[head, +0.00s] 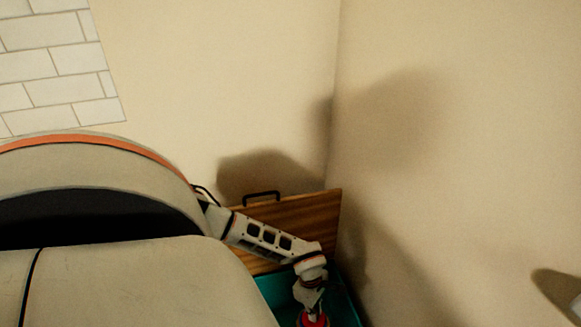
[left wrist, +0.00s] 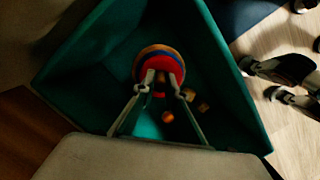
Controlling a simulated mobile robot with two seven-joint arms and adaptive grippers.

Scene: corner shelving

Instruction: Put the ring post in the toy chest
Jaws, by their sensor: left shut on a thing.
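The toy chest is a teal open box; its inside wall (left wrist: 225,70) shows in the left wrist view and part of it (head: 343,300) in the head view. Its wooden lid (head: 312,213) stands open against the wall in the head view. My left gripper (left wrist: 161,80) is shut on the ring post (left wrist: 160,55), which shows red, blue and yellowish rings. The ring post is over the chest's opening, inside its outline; its height above the floor is unclear. In the head view only its red part (head: 314,321) shows below the gripper (head: 311,298). My right gripper is not clearly seen.
Small orange and tan blocks (left wrist: 167,117) lie on the chest's floor beside the ring post. Plain walls meet in a corner behind the chest. Dark and white shapes (left wrist: 275,70) show outside the chest on the pale wooden floor (left wrist: 250,130).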

